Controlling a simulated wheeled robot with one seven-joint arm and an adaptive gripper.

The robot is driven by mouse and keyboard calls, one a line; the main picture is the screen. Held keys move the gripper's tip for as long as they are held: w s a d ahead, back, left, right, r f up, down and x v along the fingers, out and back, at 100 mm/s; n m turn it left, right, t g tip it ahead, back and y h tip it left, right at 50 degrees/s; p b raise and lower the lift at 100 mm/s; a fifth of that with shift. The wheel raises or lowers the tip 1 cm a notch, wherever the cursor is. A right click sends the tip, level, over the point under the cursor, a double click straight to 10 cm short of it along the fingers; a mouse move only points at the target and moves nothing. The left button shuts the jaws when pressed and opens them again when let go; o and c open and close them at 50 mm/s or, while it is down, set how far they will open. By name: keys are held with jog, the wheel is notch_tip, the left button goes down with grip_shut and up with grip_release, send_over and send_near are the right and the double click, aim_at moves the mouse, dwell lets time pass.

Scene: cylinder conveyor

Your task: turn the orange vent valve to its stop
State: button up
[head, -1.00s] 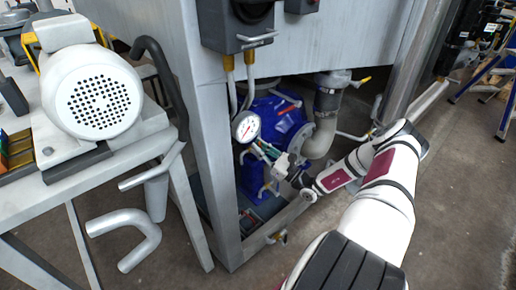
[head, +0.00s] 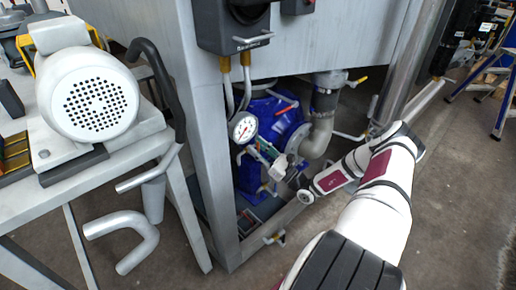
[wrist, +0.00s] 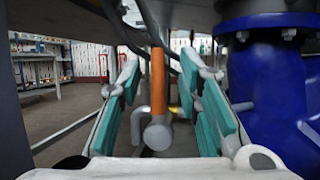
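The orange vent valve handle (wrist: 157,82) stands upright in the wrist view, above a grey round valve end (wrist: 157,134). My gripper (wrist: 168,85) is open, with one teal-padded finger on each side of the handle. Gaps show on both sides, so neither pad appears to touch it. In the head view my gripper (head: 261,151) is under the tank, just below the pressure gauge (head: 243,127) and in front of the blue pump (head: 282,119). I cannot make out the orange handle there.
The blue pump housing with its bolted flange (wrist: 268,33) is close on the right of the fingers. A grey frame leg (head: 211,160) stands left of my gripper, and a grey elbow pipe (head: 318,138) to its right. Thin hoses hang above the fingers.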

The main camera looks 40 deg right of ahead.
jog(key=shift+s, duration=0.1)
jog(key=v, duration=1.2)
dwell(0.4)
